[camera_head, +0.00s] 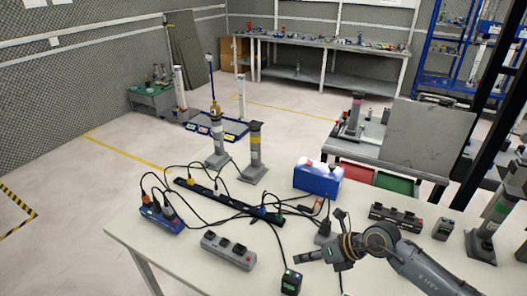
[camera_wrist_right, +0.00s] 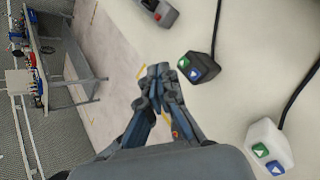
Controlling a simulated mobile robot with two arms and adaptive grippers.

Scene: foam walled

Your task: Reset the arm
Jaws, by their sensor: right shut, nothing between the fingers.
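My right arm comes in from the lower right in the head view, over the white table (camera_head: 185,265). My right gripper (camera_head: 302,258) points left and is shut with nothing in it. In the right wrist view the gripper (camera_wrist_right: 155,72) has its fingertips together, apart from a black switch box (camera_wrist_right: 198,68) with a green and a blue button. The same black switch box (camera_head: 291,282) stands near the table's front edge in the head view. My left gripper is not in view.
A grey power strip (camera_head: 228,250), a blue socket block (camera_head: 162,218), a long black strip (camera_head: 228,201) and a blue-white box (camera_head: 318,178) stand on the table among loose cables. A white switch box (camera_wrist_right: 268,148) shows in the wrist view. The table's front left is clear.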

